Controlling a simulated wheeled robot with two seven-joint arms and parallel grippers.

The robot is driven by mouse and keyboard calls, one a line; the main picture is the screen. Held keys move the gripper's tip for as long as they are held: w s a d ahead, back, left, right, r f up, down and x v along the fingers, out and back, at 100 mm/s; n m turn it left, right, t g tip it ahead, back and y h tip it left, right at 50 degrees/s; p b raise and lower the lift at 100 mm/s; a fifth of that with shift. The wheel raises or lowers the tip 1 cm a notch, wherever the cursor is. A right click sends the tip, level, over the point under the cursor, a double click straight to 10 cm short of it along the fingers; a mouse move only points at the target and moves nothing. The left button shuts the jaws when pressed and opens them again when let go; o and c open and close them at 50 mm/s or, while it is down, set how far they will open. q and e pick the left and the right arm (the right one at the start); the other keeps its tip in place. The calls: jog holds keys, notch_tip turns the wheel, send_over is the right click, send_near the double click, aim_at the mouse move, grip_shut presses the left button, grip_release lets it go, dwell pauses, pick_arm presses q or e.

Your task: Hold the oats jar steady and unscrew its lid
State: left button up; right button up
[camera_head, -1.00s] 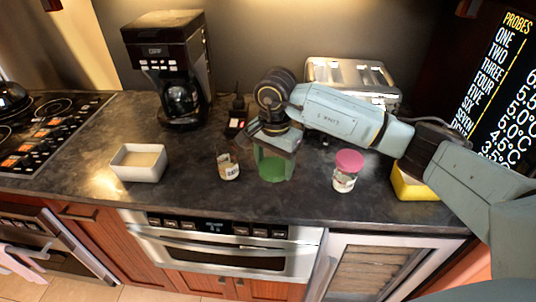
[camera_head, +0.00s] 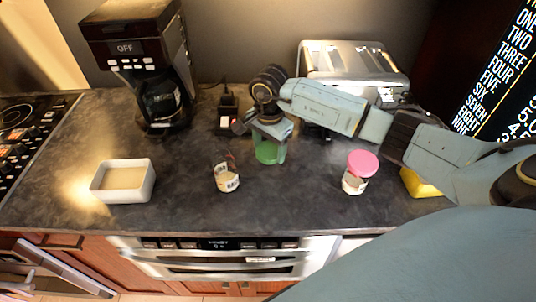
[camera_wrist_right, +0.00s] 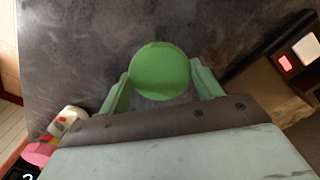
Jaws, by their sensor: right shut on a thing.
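My right gripper (camera_head: 268,130) is shut on a green, round-topped container (camera_head: 267,151) at the middle of the counter. In the right wrist view, its round green top (camera_wrist_right: 161,71) lies between the two fingers (camera_wrist_right: 160,88). A small clear jar (camera_head: 227,178) with pale contents and a label stands on the counter, left of and nearer than the green container. Its label is too small to read surely, so I cannot tell whether it is the oats jar. A jar with a pink lid (camera_head: 362,163) stands upright to the right, apart from my gripper. My left gripper is not in view.
A white rectangular dish (camera_head: 123,181) sits at the left. A black coffee maker (camera_head: 146,65) and a metal toaster (camera_head: 352,65) stand at the back, with a small dark device (camera_head: 228,112) between them. A yellow object (camera_head: 418,184) is at the right. The counter's front middle is clear.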

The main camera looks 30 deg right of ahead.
aim_at(269, 149)
jog(key=shift+w+f, duration=0.1)
jog(key=shift+f, duration=0.25)
notch_tip(269, 149, down, 3)
jog(key=shift+f, duration=0.3)
jog(key=o, duration=0.7)
jog(key=shift+f, duration=0.1)
jog(key=shift+c, duration=0.2)
jog(key=o, duration=0.4)
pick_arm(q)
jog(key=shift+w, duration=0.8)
